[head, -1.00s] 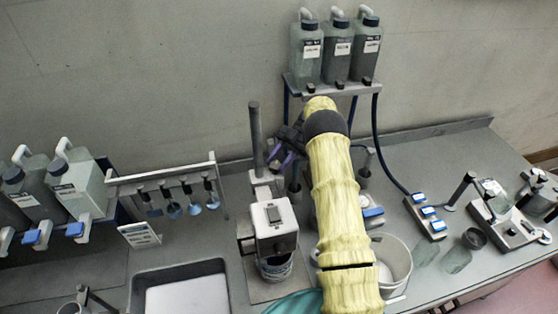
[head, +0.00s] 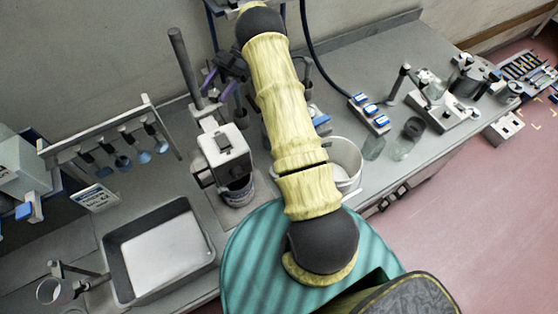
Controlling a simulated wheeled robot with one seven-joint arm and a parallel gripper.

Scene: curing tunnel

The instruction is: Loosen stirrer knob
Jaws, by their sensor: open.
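The stirrer stands on the bench with a white motor head (head: 224,152) on a dark upright post (head: 185,66). A can (head: 238,190) is under the head. I cannot make out the stirrer knob clearly at this size. My gripper (head: 211,78), dark with purple parts, is open just right of the post, behind and above the motor head. My yellow-covered arm reaches over the bench to it and hides part of the area to its right. I cannot tell whether the fingers touch anything.
A grey tray (head: 118,252) and a rack of hanging ladles (head: 108,140) are at left. A white bucket (head: 345,160) stands close right of my arm. Blue-topped switches (head: 370,112) and glass jars (head: 404,140) are further right. Pink floor lies beyond the bench edge.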

